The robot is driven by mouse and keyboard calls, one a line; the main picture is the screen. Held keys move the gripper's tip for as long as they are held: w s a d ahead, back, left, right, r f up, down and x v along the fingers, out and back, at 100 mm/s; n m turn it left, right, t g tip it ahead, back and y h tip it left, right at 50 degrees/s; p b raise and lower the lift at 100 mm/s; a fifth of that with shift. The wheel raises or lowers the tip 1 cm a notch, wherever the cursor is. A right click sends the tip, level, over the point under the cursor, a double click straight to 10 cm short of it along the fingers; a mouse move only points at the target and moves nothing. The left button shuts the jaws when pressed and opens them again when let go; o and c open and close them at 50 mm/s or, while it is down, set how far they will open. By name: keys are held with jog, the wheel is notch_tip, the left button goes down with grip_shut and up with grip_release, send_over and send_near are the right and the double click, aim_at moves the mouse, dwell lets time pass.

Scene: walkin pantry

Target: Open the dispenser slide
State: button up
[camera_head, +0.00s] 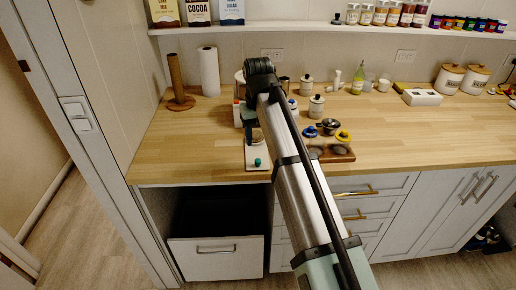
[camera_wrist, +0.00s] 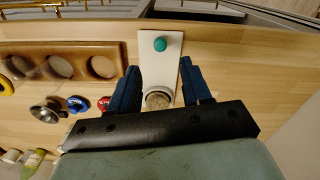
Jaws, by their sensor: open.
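The dispenser shows in the wrist view as a white plate (camera_wrist: 161,30) with a teal knob (camera_wrist: 160,44) and a round, pale, grainy disc (camera_wrist: 158,99) nearer to me. In the head view its white base (camera_head: 257,152) with the teal knob (camera_head: 257,162) lies near the counter's front edge. My gripper (camera_wrist: 157,72) is open, with one dark blue finger on each side of the dispenser around the round part. I cannot tell whether the fingers touch it. In the head view my arm hides much of the dispenser and the gripper.
A wooden tray with round holes (camera_head: 338,157) lies right of the dispenser, with small coloured lids and a metal cup (camera_head: 328,127) behind it. Canisters (camera_head: 316,107) and a paper roll (camera_head: 209,72) stand farther back. An open drawer (camera_head: 216,257) is below the counter.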

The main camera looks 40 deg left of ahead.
jog(key=shift+r, duration=2.6)
jog(key=shift+w, duration=0.1)
